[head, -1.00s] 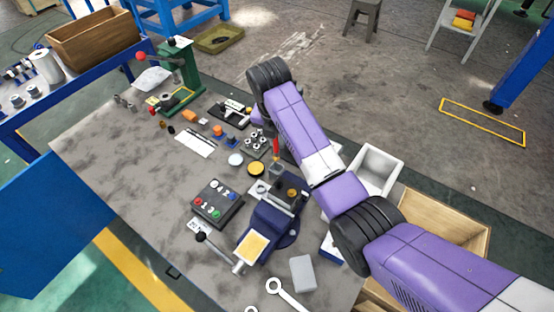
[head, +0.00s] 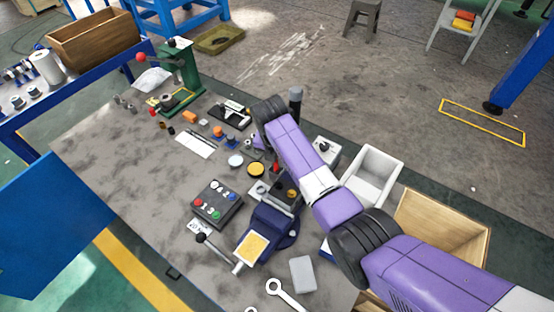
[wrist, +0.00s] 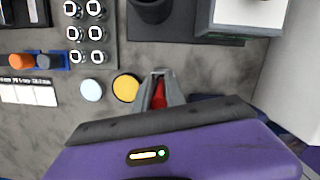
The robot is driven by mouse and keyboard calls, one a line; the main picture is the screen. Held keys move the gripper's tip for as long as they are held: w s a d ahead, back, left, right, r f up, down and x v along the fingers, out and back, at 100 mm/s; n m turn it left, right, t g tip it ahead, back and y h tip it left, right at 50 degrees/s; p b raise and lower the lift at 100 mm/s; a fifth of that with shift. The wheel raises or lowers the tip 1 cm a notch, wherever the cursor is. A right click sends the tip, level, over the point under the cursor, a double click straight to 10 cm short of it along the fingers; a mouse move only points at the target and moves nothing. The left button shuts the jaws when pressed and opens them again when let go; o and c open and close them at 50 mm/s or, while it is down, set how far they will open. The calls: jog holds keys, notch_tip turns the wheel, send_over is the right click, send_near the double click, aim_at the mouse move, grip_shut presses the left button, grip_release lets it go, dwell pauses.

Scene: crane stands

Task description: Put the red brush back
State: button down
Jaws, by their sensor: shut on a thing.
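The red brush shows only as a short red piece (wrist: 159,96) between the two grey fingers of my gripper (wrist: 160,76) in the wrist view. My gripper is shut on it. In the head view a small red part (head: 275,167) shows just right of the yellow disc (head: 256,169), beside my purple forearm. The rest of the brush is hidden by the fingers and my arm. I cannot tell whether its lower end touches anything.
A blue vise (head: 268,228) and a dark button box (head: 217,203) stand nearby. A dark post (head: 295,98) and a white box (head: 325,150) stand behind my arm. A white bin (head: 374,175) is at the right. The table's left part is mostly bare.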

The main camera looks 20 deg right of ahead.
jog(key=shift+f, duration=0.15)
jog(key=c, duration=1.4)
grip_release()
jog(key=v, duration=1.2)
